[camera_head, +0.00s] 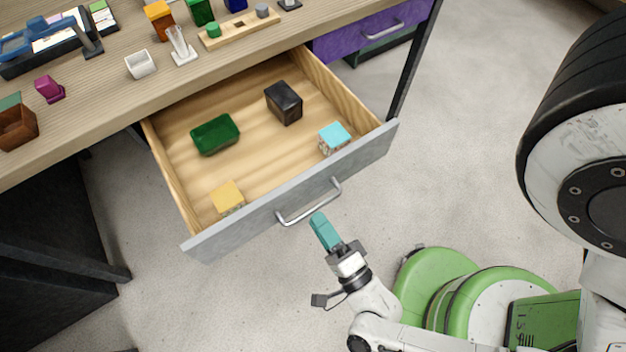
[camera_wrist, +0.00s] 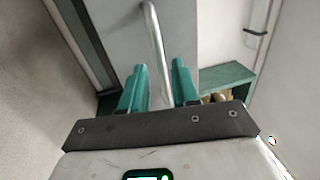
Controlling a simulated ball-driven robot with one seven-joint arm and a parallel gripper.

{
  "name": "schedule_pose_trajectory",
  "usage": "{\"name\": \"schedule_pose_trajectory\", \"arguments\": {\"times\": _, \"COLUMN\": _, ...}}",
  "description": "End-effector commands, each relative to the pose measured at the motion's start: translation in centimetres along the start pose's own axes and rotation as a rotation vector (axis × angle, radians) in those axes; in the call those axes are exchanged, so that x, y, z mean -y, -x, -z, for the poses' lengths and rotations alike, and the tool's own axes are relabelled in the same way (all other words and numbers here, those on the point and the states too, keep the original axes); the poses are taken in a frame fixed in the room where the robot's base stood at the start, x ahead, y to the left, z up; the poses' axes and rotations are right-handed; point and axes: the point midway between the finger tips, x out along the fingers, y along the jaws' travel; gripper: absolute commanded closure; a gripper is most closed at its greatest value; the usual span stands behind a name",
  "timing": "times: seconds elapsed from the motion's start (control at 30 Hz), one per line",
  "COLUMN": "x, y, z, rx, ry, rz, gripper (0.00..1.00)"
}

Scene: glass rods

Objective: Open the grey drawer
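The grey drawer (camera_head: 300,205) is pulled well out from under the wooden desktop, with its inside in view. Its metal bar handle (camera_head: 310,207) is on the front panel. My gripper (camera_head: 318,218) is just in front of the handle, near its right part, and looks slightly apart from it. In the wrist view, the teal fingers of my gripper (camera_wrist: 160,78) are spread, with nothing between them that they grip. The handle (camera_wrist: 153,40) runs in line with the gap between the fingers, in front of the grey drawer front (camera_wrist: 184,35).
The drawer holds a green tray (camera_head: 214,134), a black box (camera_head: 284,103), a cyan-topped block (camera_head: 334,138) and a yellow block (camera_head: 227,197). A purple drawer (camera_head: 365,38) is shut at the right, beside a dark desk leg (camera_head: 415,65).

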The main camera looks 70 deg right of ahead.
Motion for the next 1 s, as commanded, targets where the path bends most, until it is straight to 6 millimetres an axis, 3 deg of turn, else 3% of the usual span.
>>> {"name": "schedule_pose_trajectory", "arguments": {"times": 0.2, "x": -0.3, "y": 4.4, "z": 0.0, "rx": 0.001, "ry": 0.0, "rz": -0.005, "gripper": 0.7}}
{"name": "schedule_pose_trajectory", "arguments": {"times": 0.4, "x": -0.1, "y": 6.5, "z": 0.0, "rx": 0.001, "ry": 0.0, "rz": -0.003, "gripper": 0.7}}
{"name": "schedule_pose_trajectory", "arguments": {"times": 1.0, "x": -0.1, "y": 7.0, "z": 0.0, "rx": -0.001, "ry": 0.0, "rz": -0.001, "gripper": 0.7}}
